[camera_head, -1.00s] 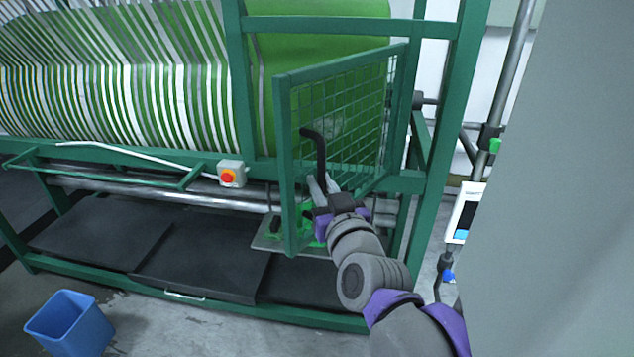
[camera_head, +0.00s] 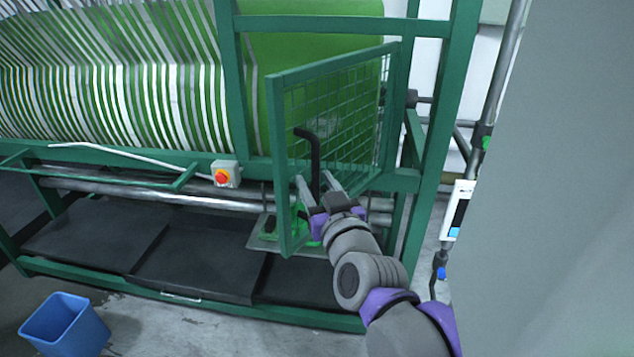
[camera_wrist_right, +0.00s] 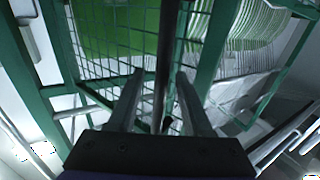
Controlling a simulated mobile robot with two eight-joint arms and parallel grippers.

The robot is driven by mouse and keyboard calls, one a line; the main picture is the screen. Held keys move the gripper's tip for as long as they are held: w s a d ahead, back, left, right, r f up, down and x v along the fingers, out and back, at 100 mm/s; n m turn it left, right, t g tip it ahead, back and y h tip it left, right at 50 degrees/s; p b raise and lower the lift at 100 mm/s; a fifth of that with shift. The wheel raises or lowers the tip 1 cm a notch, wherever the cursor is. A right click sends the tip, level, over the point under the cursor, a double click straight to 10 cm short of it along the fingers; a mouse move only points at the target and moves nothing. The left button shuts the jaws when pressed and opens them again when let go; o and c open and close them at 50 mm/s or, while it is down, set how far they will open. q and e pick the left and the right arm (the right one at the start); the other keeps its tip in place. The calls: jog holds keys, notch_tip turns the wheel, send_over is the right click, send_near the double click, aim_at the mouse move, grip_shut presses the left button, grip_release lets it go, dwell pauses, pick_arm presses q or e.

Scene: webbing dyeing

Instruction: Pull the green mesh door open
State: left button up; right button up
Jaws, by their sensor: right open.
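The green mesh door (camera_head: 335,108) stands swung out from the green machine frame, hinged on its right side. It also shows in the right wrist view (camera_wrist_right: 115,45). A black bent handle (camera_head: 315,160) is fixed on the door near its free left edge. My right gripper (camera_head: 316,182) is at the lower part of the handle, with its fingers apart on either side of it. In the right wrist view the handle bar (camera_wrist_right: 163,65) runs between the two open fingers (camera_wrist_right: 158,95), with gaps to both. My left gripper is not in view.
A grey box with a red button (camera_head: 226,174) sits on the frame left of the door. Green and white webbing (camera_head: 120,105) fills the machine at left. A blue bin (camera_head: 65,325) stands on the floor at lower left. A grey surface fills the right side.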

jog(key=b+v, duration=0.1)
jog(key=v, duration=0.9)
jog(key=shift+s+b, duration=0.3)
jog(key=shift+d, duration=0.15)
